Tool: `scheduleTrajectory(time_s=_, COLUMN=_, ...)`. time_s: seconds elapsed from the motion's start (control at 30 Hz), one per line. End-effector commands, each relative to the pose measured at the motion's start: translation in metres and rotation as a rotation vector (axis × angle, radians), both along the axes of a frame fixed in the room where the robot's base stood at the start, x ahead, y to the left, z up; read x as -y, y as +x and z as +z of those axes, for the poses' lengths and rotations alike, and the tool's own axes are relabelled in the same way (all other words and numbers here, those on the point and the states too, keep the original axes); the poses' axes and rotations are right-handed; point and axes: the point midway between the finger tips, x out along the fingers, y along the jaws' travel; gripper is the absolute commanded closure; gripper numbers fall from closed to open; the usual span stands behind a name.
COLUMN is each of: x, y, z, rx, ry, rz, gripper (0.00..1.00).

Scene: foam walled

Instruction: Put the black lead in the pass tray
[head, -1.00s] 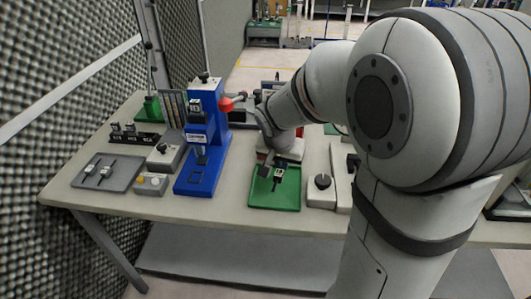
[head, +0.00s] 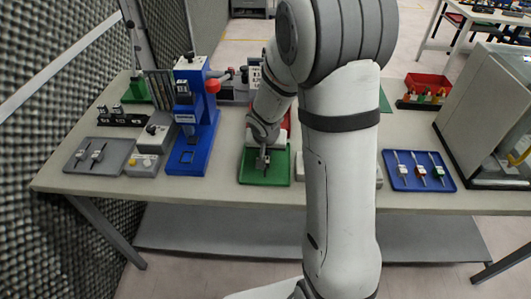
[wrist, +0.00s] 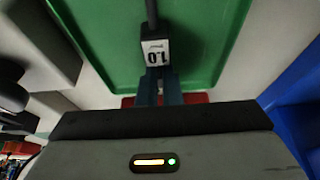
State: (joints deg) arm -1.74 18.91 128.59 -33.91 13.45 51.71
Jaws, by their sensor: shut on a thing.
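The green tray (head: 281,178) lies on the bench near its front edge, and I take it for the pass tray. My gripper (head: 263,153) is over it, pointing down. In the wrist view my gripper (wrist: 158,88) is shut on the black lead (wrist: 151,25), which has a dark shaft and a block with a white label reading "1.0". The lead is over the green tray's floor (wrist: 100,30). I cannot tell whether it touches the floor. In the head view the lead is small and partly hidden by my fingers.
A blue press (head: 190,120) stands left of the green tray. A grey tray (head: 75,165) at the far left holds two tools. A blue tray (head: 400,184) at the right holds three leads. A red tray (head: 280,130) is behind the green one. A large cabinet (head: 480,110) stands far right.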

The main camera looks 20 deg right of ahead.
Motion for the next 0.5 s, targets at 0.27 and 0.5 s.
scheduleTrajectory(time_s=0.27, x=-0.0005, y=0.0001, z=-0.0037, rx=0.001, ry=0.001, rz=0.0, gripper=1.0)
scheduleTrajectory(time_s=0.5, x=-0.0007, y=0.0002, z=-0.0064, rx=0.001, ry=0.0, rz=0.001, gripper=0.9)
